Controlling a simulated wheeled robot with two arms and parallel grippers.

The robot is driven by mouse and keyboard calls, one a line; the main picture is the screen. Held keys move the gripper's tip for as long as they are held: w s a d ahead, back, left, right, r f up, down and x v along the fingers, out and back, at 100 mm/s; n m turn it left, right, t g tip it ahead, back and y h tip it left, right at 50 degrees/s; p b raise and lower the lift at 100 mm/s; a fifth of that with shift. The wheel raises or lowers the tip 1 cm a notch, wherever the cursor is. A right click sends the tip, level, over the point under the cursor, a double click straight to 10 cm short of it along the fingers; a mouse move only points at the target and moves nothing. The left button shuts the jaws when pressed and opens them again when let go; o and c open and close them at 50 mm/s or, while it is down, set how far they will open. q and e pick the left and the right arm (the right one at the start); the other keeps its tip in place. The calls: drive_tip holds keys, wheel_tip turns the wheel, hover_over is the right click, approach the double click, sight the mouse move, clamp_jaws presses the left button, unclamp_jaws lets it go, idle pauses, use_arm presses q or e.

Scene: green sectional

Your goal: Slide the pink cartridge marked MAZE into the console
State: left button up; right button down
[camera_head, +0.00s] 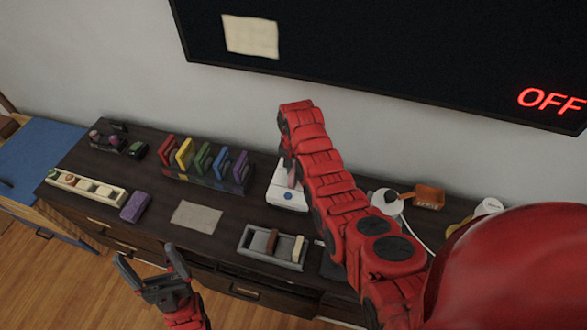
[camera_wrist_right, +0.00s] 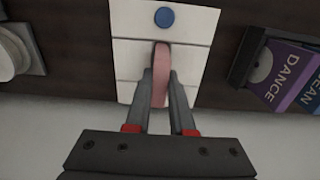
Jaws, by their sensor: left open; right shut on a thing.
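The white console (camera_head: 287,199) with a round blue button stands on the dark cabinet, partly behind my right arm. It also shows in the right wrist view (camera_wrist_right: 126,57). My right gripper (camera_wrist_right: 161,78) is shut on the pink cartridge (camera_wrist_right: 161,62), which stands edge-on along the middle of the console's top. A sliver of the cartridge shows in the head view (camera_head: 292,177). I cannot tell how deep it sits, and its label is not visible. My left gripper (camera_head: 150,262) is open and empty in front of the cabinet.
A rack (camera_head: 210,180) of coloured cartridges stands left of the console; one reads DANCE (camera_wrist_right: 284,72). A grey tray (camera_head: 255,250) lies in front. A purple box (camera_head: 135,206), a beige mat (camera_head: 196,216) and a pale tray (camera_head: 60,180) lie left. A white round object (camera_head: 384,203) is right.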

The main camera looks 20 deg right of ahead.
drive_tip(key=shift+f+b, duration=0.6)
drive_tip(key=shift+f, duration=0.4)
drive_tip(key=c, duration=0.7)
unclamp_jaws()
drive_tip(key=shift+r+b, duration=0.3)
drive_tip(key=shift+r, duration=0.2)
wheel_tip(320, 180, up, 4)
drive_tip(key=shift+w+r+b, duration=0.1)
drive_tip(key=shift+r+b, duration=0.1)
drive_tip(key=shift+b, duration=0.65)
wheel_tip(320, 180, up, 12)
drive_tip(key=p, duration=1)
